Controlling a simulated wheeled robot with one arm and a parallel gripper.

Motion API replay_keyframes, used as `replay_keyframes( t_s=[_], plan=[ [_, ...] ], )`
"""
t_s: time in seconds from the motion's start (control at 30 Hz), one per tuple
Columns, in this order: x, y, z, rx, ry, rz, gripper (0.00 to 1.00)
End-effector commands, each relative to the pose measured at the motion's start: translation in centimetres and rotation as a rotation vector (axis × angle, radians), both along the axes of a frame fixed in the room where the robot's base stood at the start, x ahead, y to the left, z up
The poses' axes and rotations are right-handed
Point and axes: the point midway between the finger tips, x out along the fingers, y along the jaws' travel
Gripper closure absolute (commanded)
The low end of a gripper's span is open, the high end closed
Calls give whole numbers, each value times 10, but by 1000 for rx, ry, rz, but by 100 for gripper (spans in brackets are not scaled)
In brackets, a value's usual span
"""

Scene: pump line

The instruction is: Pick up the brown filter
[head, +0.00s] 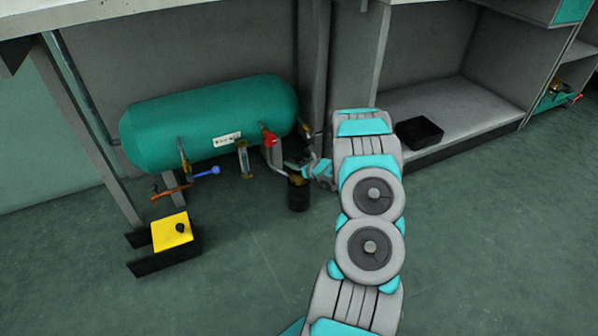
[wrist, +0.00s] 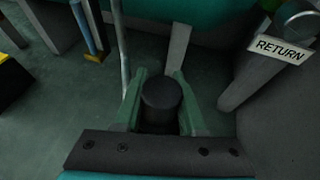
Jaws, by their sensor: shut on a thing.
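A dark cylinder (wrist: 161,96) stands between the two green fingers of my gripper (wrist: 159,78) in the wrist view, and the fingers are closed on its sides. It looks nearly black there. In the head view my gripper (head: 303,168) is low by the right end of the teal tank, at the top of a dark cylinder (head: 298,197) with a brownish-yellow part near its top. This appears to be the brown filter, but its colour is hard to make out in the shade. I cannot tell whether its base touches the floor.
The teal tank (head: 205,122) carries a red-handled valve (head: 269,137), a blue handle (head: 207,172) and a sight glass (head: 243,160). A yellow box (head: 172,232) stands at the left. A black tray (head: 419,132) sits on the low shelf. A RETURN label (wrist: 281,49) is near my gripper.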

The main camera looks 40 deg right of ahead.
Motion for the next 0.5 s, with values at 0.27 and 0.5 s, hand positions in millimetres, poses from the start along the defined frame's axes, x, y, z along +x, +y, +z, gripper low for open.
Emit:
replay_keyframes(
  t_s=[0.27,0.5],
  plan=[
    [0,0,0,0,0,0,100],
    [0,0,0,0,-1,0,100]
  ],
)
